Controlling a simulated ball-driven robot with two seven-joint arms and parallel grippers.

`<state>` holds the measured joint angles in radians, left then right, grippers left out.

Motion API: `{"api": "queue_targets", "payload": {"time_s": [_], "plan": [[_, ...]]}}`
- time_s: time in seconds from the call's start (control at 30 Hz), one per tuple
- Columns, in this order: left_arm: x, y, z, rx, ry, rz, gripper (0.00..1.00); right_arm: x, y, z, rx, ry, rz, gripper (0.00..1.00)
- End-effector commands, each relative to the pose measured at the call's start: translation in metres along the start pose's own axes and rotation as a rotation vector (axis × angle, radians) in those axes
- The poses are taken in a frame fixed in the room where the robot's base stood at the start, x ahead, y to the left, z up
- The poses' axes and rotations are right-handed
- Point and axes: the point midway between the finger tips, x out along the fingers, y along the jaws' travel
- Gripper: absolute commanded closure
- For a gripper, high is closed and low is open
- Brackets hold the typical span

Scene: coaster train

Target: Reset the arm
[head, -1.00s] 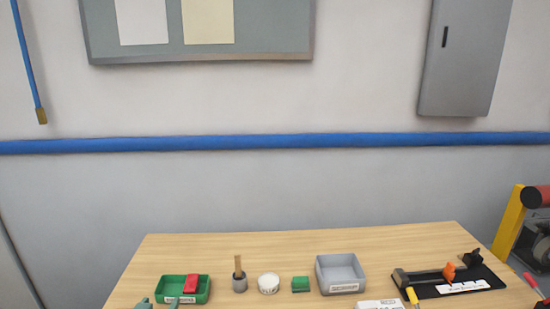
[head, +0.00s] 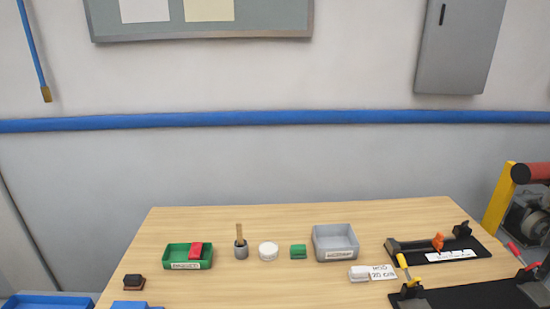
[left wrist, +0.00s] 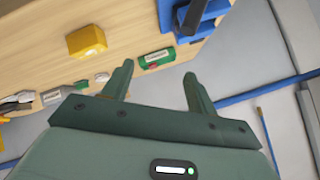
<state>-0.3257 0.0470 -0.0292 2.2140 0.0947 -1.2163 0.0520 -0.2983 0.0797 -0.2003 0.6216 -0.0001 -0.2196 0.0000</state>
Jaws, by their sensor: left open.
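My left gripper (left wrist: 158,88) shows in the left wrist view as two green fingers spread wide apart, open with nothing between them. Past its fingertips lies the table, with the green tray (left wrist: 150,63) near the gap between them but apart from them. In the head view no gripper shows. The green tray (head: 176,262) there holds a red block (head: 196,250) and stands at the left of the wooden table (head: 290,285).
A grey cup with a stick (head: 240,248), a white round tub (head: 268,251), a green block (head: 298,251) and a grey bin (head: 335,255) stand in a row. Black fixtures (head: 435,248) are at right. A yellow block (left wrist: 86,41) shows in the left wrist view.

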Motion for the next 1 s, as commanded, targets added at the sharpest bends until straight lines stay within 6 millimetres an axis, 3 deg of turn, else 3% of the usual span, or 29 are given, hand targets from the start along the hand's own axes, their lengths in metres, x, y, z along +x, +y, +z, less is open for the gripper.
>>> {"api": "queue_targets", "payload": {"time_s": [0.37, 0.77, 0.87, 0.97, 1.0], "plan": [[-0.09, -0.004, 0.075, 0.361, -0.278, -0.034, 0.42, 0.0, -0.001, 0.002, 0.0, -0.004, -0.001, 1.0], [0.003, 0.082, 0.15, 0.322, -0.318, 0.129, 0.42, 0.023, -0.002, 0.007, 0.0, -0.009, -0.002, 1.0], [0.028, 0.111, 0.182, 0.302, -0.338, 0.182, 0.42, 0.031, -0.003, 0.009, 0.0, -0.011, -0.003, 1.0], [0.054, 0.148, 0.225, 0.269, -0.366, 0.246, 0.42, 0.041, -0.003, 0.011, 0.0, -0.014, -0.004, 1.0], [0.065, 0.165, 0.248, 0.251, -0.382, 0.275, 0.42, 0.046, -0.004, 0.012, 0.0, -0.016, -0.005, 1.0]]}}
